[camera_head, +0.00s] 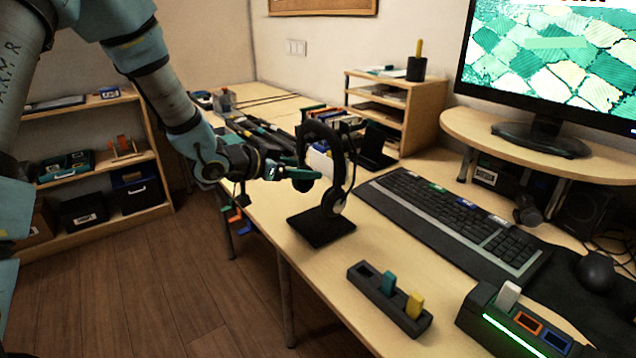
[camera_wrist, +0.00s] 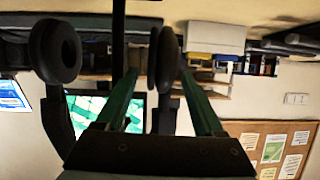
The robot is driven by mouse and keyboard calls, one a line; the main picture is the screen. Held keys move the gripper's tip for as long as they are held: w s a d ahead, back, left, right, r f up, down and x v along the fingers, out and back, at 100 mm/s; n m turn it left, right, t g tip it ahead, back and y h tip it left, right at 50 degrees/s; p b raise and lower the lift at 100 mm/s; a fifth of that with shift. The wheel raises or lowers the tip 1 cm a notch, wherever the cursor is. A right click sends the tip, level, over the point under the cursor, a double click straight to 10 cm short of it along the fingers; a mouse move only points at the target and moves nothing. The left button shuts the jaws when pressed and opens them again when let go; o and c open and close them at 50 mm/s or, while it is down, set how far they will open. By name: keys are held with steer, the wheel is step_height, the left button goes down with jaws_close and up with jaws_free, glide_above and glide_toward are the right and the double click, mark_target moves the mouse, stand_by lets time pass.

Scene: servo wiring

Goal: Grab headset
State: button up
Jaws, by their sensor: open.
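The black headset (camera_head: 338,158) hangs on a stand with a square black base (camera_head: 321,228) on the desk, its headband arched at the top and an ear cup low on the right. My gripper (camera_head: 308,176) is at the left side of the headset, level with its middle, its fingers pointing right toward it. In the wrist view the two green fingers (camera_wrist: 160,75) are apart. One dark round ear cup (camera_wrist: 60,50) lies left of the fingers, and another ear cup (camera_wrist: 165,60) shows in line with the gap between them. Whether the fingers touch the headset cannot be told.
A keyboard (camera_head: 450,220) lies right of the stand. A dark block with coloured pieces (camera_head: 390,300) and a green-lit box (camera_head: 515,325) are at the front. A wooden shelf organiser (camera_head: 425,105) stands behind, and a monitor (camera_head: 550,65) at the right. Bare desk lies around the stand base.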

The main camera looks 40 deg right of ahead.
steer(key=shift+c, duration=0.3)
jaws_close()
stand_by(0.4)
